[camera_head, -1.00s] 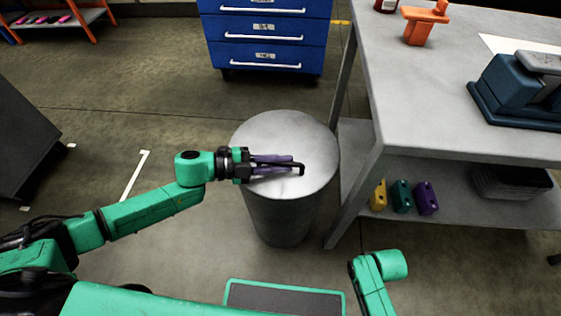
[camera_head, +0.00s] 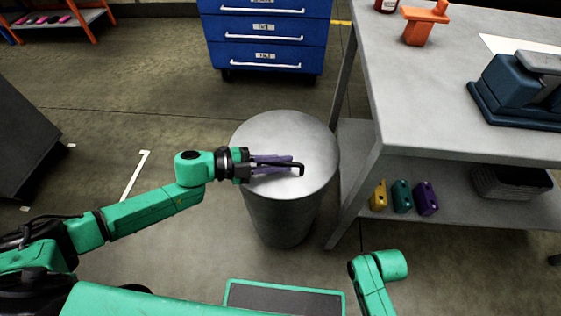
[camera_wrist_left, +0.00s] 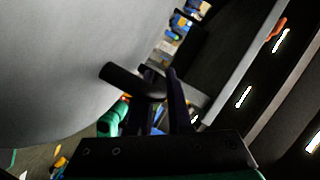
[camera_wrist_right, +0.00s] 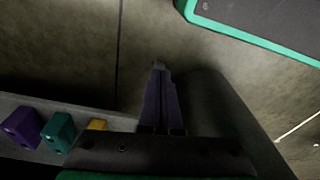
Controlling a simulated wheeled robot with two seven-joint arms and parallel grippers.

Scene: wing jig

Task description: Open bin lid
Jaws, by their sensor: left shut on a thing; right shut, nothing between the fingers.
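The bin (camera_head: 282,220) is a grey metal cylinder on the floor, and its round flat lid (camera_head: 290,130) is down on top. A dark bar handle (camera_head: 301,169) shows on the lid at the fingertips. My left gripper (camera_head: 278,165) is over the lid, shut on the handle. In the left wrist view the dark handle (camera_wrist_left: 122,80) passes between the fingers beside the pale lid (camera_wrist_left: 60,60). My right gripper (camera_wrist_right: 160,95) shows in the right wrist view, shut and empty above the floor. In the head view its fingers are out of sight.
A grey workbench (camera_head: 400,100) stands close to the right of the bin, with an orange part (camera_head: 424,22) and a blue machine (camera_head: 515,90) on top. Small coloured blocks (camera_head: 402,197) sit on its lower shelf. A blue drawer cabinet (camera_head: 265,40) stands behind. Floor left of the bin is clear.

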